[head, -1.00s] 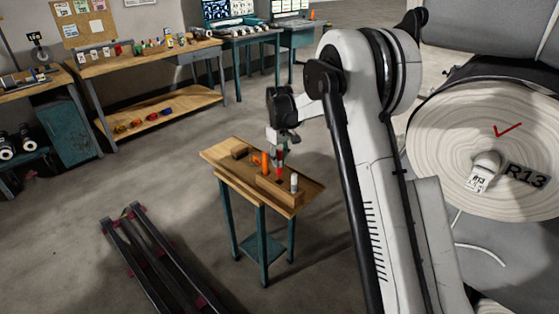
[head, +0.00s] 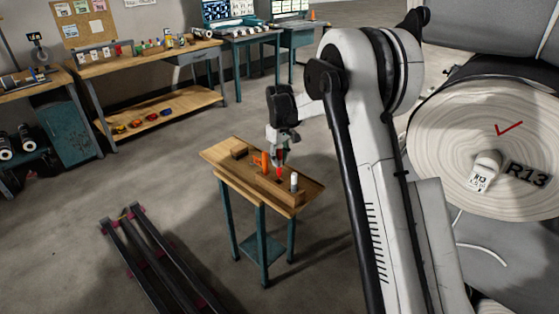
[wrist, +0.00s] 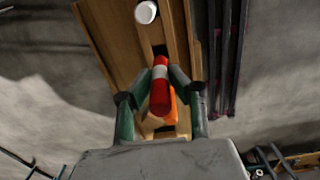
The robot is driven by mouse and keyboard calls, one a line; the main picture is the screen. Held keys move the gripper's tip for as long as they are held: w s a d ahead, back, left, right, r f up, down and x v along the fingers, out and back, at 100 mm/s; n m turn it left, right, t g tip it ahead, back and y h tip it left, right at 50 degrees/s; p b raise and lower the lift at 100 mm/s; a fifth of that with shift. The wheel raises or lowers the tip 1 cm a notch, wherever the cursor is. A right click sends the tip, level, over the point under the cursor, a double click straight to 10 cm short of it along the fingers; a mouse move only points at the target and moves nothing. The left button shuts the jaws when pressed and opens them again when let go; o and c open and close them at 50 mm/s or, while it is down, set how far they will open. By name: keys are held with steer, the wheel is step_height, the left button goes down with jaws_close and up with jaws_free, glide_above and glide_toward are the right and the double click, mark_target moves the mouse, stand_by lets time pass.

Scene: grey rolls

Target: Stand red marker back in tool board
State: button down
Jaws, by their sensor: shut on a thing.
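The red marker (head: 281,173) is upright over the wooden tool board (head: 276,190) on the small bench. In the wrist view, the red marker (wrist: 160,98), with a white band, sits between my two green-sided fingers. My gripper (wrist: 161,76) is shut on it. The tool board (wrist: 174,30) shows dark slots in line with the marker. The marker's lower end is hidden, so I cannot tell whether it is in a slot. In the head view my gripper (head: 280,160) points down.
An orange tool (head: 265,161) stands to the left of the marker, and a white-topped cylinder (head: 294,182) stands to its right on the board. A dark brown block (head: 239,153) lies at the bench's left. Dark rails (head: 150,255) lie on the floor; open floor surrounds the bench.

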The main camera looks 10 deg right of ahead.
mark_target(280, 150)
steer(key=shift+f+b, duration=2.25)
steer(key=shift+f, duration=1.1)
steer(key=c, duration=1.5)
jaws_free()
step_height(280, 150, up, 12)
steer(key=shift+r, duration=0.1)
steer(key=s+r+m+t, duration=0.1)
steer(key=s+r+t, duration=0.1)
steer(key=s+r, duration=0.7)
steer(key=s+r+m+t, duration=0.2)
steer(key=s+r, duration=0.3)
steer(key=s, duration=0.8)
steer(key=s+f+m+t, duration=0.1)
steer(key=s+f, duration=0.1)
steer(key=s, duration=0.5)
steer(key=s+f+m+t, duration=0.1)
steer(key=s+f, duration=0.1)
steer(key=s, duration=0.5)
steer(key=s+f+t, duration=0.1)
steer(key=s+f, duration=0.1)
steer(key=s, duration=0.5)
steer(key=shift+s+f+m, duration=0.2)
steer(key=shift+s+m, duration=0.05)
steer(key=shift+m, duration=0.15)
